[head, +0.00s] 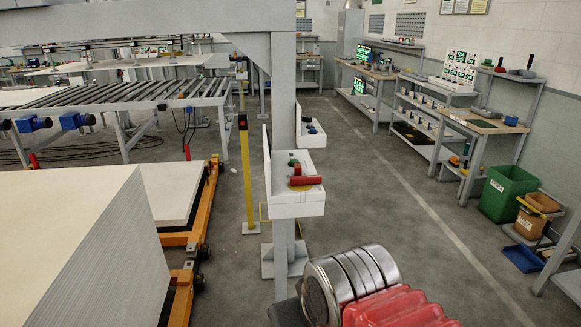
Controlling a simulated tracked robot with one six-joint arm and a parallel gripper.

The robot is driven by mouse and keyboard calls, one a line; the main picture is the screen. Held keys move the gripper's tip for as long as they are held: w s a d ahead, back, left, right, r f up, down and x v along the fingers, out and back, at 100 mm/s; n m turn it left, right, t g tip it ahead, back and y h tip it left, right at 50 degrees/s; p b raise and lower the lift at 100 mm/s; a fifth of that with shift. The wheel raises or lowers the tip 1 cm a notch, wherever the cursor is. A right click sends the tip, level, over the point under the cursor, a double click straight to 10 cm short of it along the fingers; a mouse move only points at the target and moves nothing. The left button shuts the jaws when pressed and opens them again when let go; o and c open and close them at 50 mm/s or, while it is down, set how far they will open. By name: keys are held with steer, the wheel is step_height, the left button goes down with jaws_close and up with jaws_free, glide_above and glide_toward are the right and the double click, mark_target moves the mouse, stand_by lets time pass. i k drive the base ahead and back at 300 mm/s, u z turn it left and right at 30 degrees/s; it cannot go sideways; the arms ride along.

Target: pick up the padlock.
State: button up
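I cannot make out a padlock for certain. A white tray (297,207) is fixed to the grey post in the middle of the head view. In it lie a red object (306,179), a small green object (293,163) and a flat yellow piece (299,188). They are too small to tell whether one is the padlock. My gripper does not show clearly in this view, so its fingers and what they hold cannot be seen.
A silver banded cylinder and a red ribbed shape fill the bottom edge, very close; I cannot tell what they are. A stack of white sheets (75,230) stands left, beside a yellow post (246,175). Benches and a green bin (508,192) line the right. The middle floor is clear.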

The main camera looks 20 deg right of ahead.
mark_target(297, 167)
steer(key=u, duration=0.05)
steer(key=i, duration=1.65)
steer(key=u, duration=0.05)
